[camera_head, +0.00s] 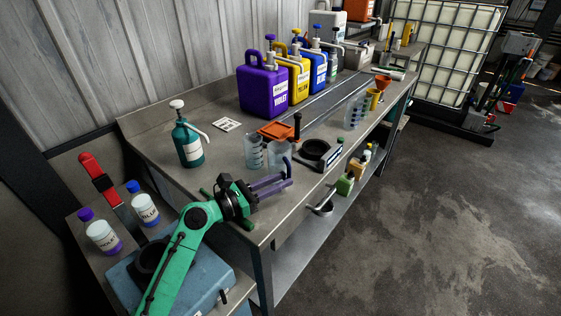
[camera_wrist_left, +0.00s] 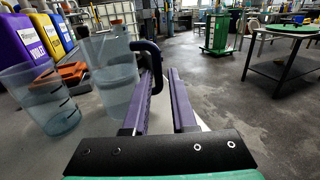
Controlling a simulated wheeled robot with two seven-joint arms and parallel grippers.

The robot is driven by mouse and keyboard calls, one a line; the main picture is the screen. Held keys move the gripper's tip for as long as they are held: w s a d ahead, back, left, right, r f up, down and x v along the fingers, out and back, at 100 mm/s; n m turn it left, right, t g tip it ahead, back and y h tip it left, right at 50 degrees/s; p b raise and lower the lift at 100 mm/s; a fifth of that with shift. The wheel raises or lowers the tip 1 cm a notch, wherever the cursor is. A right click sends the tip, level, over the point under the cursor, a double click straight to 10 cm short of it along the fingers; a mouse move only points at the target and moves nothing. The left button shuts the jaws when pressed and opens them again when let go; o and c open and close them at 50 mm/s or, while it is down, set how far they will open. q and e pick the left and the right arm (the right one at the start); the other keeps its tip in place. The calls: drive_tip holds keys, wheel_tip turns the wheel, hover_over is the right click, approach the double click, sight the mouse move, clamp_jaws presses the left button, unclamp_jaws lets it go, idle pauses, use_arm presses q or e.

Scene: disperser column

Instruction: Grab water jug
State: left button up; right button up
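The clear jug with water (camera_head: 281,155) stands upright on the workbench, with a dark curved handle towards my left gripper. In the left wrist view this jug (camera_wrist_left: 112,85) is just left of the fingers, its handle (camera_wrist_left: 148,52) reaching over the left finger towards the gap. My left gripper (camera_head: 286,178) is open, with two purple fingers level beside the jug; the gap also shows in the left wrist view (camera_wrist_left: 164,80). Whether a finger touches the handle is unclear. My right gripper is out of view.
An orange-red tool (camera_head: 277,131) lies behind the jugs. Violet (camera_head: 263,92), yellow and blue canisters stand further back. A black ring stand (camera_head: 316,152) is right of the jugs. The bench's front edge is close to the gripper.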

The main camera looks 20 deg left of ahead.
use_arm(q)
drive_tip(key=p+x, duration=0.1)
drive_tip(key=x, duration=0.5)
drive_tip(key=shift+w, duration=0.3)
drive_tip(key=shift+a, duration=0.1)
clamp_jaws()
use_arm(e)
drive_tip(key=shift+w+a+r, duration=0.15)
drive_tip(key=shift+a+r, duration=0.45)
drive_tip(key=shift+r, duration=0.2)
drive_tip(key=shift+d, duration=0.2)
